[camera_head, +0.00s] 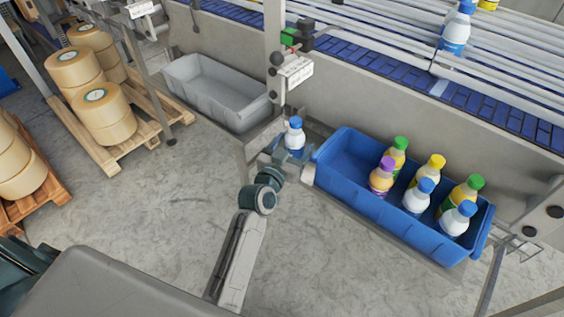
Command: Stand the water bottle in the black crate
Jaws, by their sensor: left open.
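A white bottle with a blue cap and blue label (295,134) stands upright just left of the blue crate (335,177), likely the water bottle. My left gripper (293,153) is open at the lower part of this bottle; its fingers partly hide the base, and I cannot tell whether they touch it. The crate is blue, not black; no black crate shows. Several bottles stand in its middle and right part, including white ones with blue caps (418,197), a purple-capped one (382,177) and green-capped ones (398,155). Its left end is empty. My right gripper is out of view.
An empty grey bin (215,95) stands at the back left of the bottle. A metal post (274,50) with a control box rises behind it. A blue conveyor (390,65) with rails runs along the back. Pallets with tape rolls (105,115) stand at left.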

